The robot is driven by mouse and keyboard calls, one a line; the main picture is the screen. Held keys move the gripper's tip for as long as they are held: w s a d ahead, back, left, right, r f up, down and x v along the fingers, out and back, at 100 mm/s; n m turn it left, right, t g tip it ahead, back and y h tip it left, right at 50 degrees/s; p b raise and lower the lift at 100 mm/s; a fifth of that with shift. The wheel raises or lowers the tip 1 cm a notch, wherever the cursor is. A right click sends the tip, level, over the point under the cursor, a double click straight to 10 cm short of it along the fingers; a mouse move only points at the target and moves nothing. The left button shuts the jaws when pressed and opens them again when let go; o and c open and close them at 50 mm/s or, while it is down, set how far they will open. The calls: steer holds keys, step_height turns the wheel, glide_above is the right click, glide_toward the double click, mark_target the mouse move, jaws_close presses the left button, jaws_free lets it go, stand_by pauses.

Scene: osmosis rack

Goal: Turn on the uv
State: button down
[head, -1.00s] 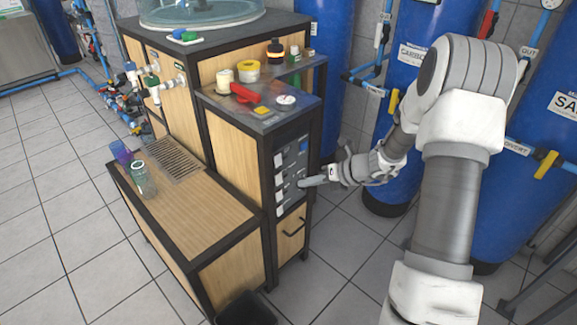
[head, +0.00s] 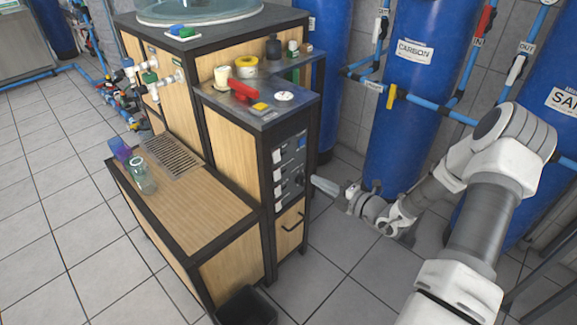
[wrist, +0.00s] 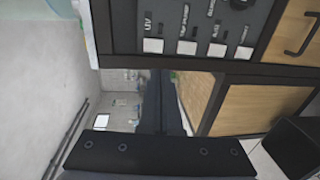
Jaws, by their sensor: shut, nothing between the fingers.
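The control panel (head: 290,165) is on the upper front of the wood-and-black cabinet, with a column of pale squares and dark controls. In the wrist view the panel lies sideways; the word UV (wrist: 147,22) stands beside the leftmost pale square (wrist: 153,45). Several more labelled squares run to its right. The UV control itself is not clear, and its on or off state cannot be told. My gripper (head: 316,182) is shut and empty, just right of the panel and apparently apart from it. Its dark fingers also show in the wrist view (wrist: 162,85).
A drawer with a black handle (head: 291,225) is below the panel. A red object (head: 242,88) and small containers are on the cabinet top. A black bin (head: 246,306) stands on the floor in front. Blue tanks (head: 405,90) and pipes are behind my arm.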

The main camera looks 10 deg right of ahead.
mark_target(278, 160)
steer(key=b+x, duration=0.3)
steer(key=x, duration=1.1)
steer(key=shift+s, duration=0.1)
steer(key=shift+a, duration=0.1)
steer(key=shift+f+b, duration=0.2)
steer(key=shift+b, duration=0.15)
steer(key=shift+a+r, duration=0.1)
steer(key=shift+r, duration=0.05)
steer(key=shift+s+d+p, duration=0.35)
steer(key=shift+d, duration=0.05)
steer(key=s+d+f+p, duration=0.1)
steer(key=s+d+p, duration=0.1)
steer(key=s+d, duration=0.5)
steer(key=s, duration=0.3)
steer(key=shift+s+f, duration=0.3)
steer(key=shift+f, duration=0.1)
